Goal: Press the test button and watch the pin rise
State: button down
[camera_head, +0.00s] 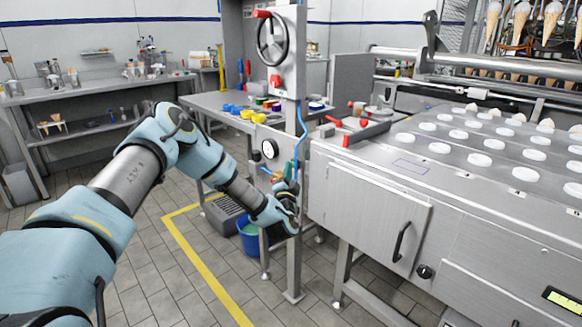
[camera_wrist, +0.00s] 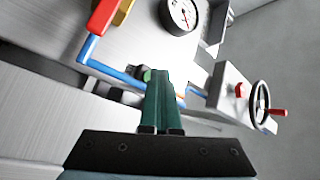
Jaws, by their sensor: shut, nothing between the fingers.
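My gripper (camera_wrist: 161,76) is shut, its two dark green fingers together and empty. In the wrist view its tips are in front of a grey panel. A small green round part (camera_wrist: 146,74), possibly the test button, shows just left of the tips; I cannot tell whether they touch it. A small grey metal piece (camera_wrist: 197,76) is right of the tips. I cannot identify the pin. In the head view my gripper (camera_head: 279,180) is low beside the post, below the gauge, and my wrist partly hides the panel.
A round gauge (camera_wrist: 182,15), a red valve handle (camera_wrist: 103,17) and a blue hose (camera_wrist: 118,73) are close to the fingers. A handwheel (camera_head: 272,40) tops the post. A steel cabinet (camera_head: 365,200) blocks the right. A blue bucket (camera_head: 249,238) stands below. Tiled floor at left is open.

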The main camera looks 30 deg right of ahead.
jog(key=shift+a, duration=0.15)
dwell(0.5)
jog(key=shift+s+a+p, duration=0.2)
jog(key=shift+a+p, duration=0.15)
jog(key=shift+a, duration=0.4)
jog(key=shift+a, duration=0.1)
jog(key=shift+s+a+p, duration=0.25)
jog(key=shift+a+p, duration=0.1)
jog(key=shift+a, duration=0.85)
jog(key=shift+s+a+p, duration=0.2)
jog(key=shift+a+p, duration=0.15)
jog(key=shift+a, duration=0.85)
